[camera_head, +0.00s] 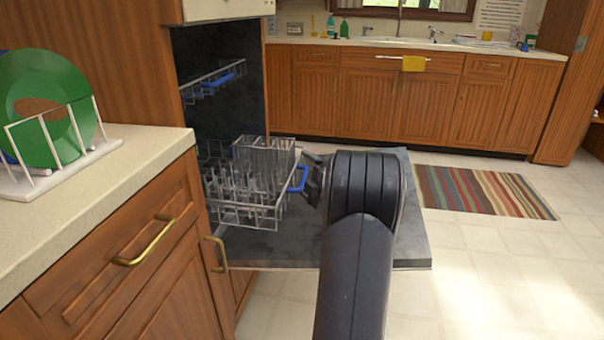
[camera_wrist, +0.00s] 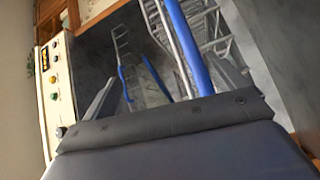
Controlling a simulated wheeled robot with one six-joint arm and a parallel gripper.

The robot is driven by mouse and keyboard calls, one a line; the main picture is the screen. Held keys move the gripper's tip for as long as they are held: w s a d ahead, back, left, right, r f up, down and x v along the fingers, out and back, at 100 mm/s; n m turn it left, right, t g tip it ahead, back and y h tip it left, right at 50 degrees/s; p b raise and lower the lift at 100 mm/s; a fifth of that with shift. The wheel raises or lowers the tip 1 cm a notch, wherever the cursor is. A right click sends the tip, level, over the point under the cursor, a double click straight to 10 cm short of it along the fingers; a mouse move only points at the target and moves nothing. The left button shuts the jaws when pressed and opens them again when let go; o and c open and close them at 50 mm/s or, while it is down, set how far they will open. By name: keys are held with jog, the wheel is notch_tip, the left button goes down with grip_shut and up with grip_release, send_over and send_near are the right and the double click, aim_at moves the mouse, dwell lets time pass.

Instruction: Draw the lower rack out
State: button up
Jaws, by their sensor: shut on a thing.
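The lower rack (camera_head: 240,213), of grey wire with upright tines, sits partly out of the dishwasher over the open door (camera_head: 290,251). Its blue handle (camera_head: 301,179) is on the front side, facing my gripper (camera_head: 315,180). My gripper is shut on the blue handle, which also shows in the wrist view (camera_wrist: 187,48). In the head view my arm hides part of the door, and the fingertips are small. The upper rack (camera_head: 212,80), with a blue handle, is inside the dishwasher above.
A counter with a white dish rack (camera_head: 50,165) and green plate (camera_head: 45,105) stands at the left. A striped rug (camera_head: 485,192) lies on the floor at the right. The floor (camera_head: 480,275) in front of the door is clear.

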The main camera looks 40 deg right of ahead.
jog(key=shift+s+a+r+b, duration=0.15)
jog(key=shift+s+b, duration=0.2)
jog(key=shift+s, duration=0.75)
jog(key=shift+s+a+f+b, duration=0.1)
jog(key=shift+s+b, duration=0.25)
jog(key=shift+s, duration=0.7)
jog(key=shift+s+a+r+b, duration=0.15)
jog(key=shift+s+b, duration=0.2)
jog(key=shift+s, duration=0.75)
jog(key=c, duration=0.4)
jog(key=shift+s+a, duration=0.2)
jog(key=shift+s, duration=0.3)
jog(key=c, duration=0.4)
jog(key=shift+f, duration=0.2)
jog(key=shift+f+b, duration=0.15)
jog(key=shift+b, duration=0.25)
